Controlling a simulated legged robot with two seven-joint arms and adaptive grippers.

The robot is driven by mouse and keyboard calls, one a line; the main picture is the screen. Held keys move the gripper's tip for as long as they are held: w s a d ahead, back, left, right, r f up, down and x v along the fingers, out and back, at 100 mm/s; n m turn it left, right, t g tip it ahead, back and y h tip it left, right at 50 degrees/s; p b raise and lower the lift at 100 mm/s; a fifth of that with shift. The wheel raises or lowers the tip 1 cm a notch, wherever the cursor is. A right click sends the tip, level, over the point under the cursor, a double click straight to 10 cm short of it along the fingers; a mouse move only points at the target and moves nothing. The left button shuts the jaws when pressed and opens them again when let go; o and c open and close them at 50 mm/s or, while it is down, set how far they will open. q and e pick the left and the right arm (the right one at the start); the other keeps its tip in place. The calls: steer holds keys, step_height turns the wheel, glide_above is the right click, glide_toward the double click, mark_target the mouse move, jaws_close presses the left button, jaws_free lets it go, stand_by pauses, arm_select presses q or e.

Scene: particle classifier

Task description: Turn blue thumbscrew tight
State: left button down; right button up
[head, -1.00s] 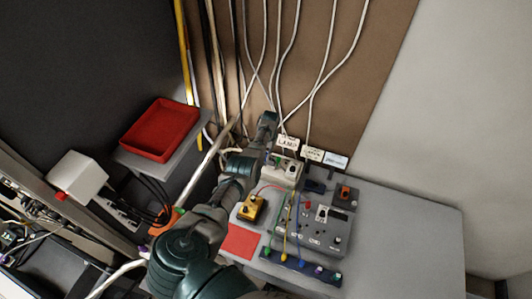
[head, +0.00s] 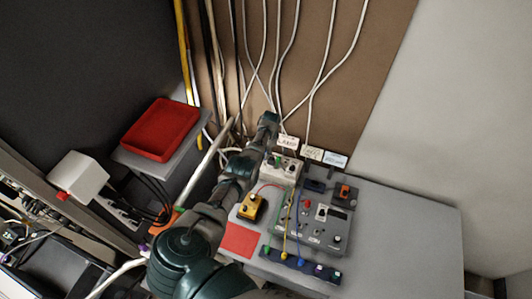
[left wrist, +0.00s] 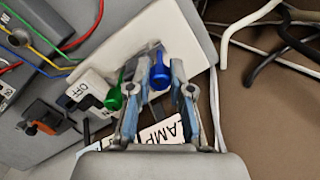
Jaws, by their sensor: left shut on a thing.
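The blue thumbscrew (left wrist: 159,76) is on the white box in the left wrist view, and I cannot make it out in the head view. My left gripper (left wrist: 165,72) is shut on the blue thumbscrew, with one finger on each side of it. The white box (left wrist: 98,66) also shows in the head view (head: 291,173), at the back of the grey table. A green thumbscrew (left wrist: 114,98) is just left of the left finger. My right gripper is not in view.
The LAMP label (head: 288,142) stands behind the white box. A yellow device (head: 250,207), a grey instrument panel (head: 323,235) and coloured wires are close by. A red tray (head: 160,129) is at left. The table's right side (head: 410,225) is clear.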

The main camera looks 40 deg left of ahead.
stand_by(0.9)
arm_select(q)
steer(key=c, duration=1)
jaws_free()
steer(key=r, duration=0.8)
steer(key=w+r, duration=0.1)
steer(key=r, duration=0.2)
steer(key=shift+d+r, duration=0.35)
steer(key=shift+r, duration=0.05)
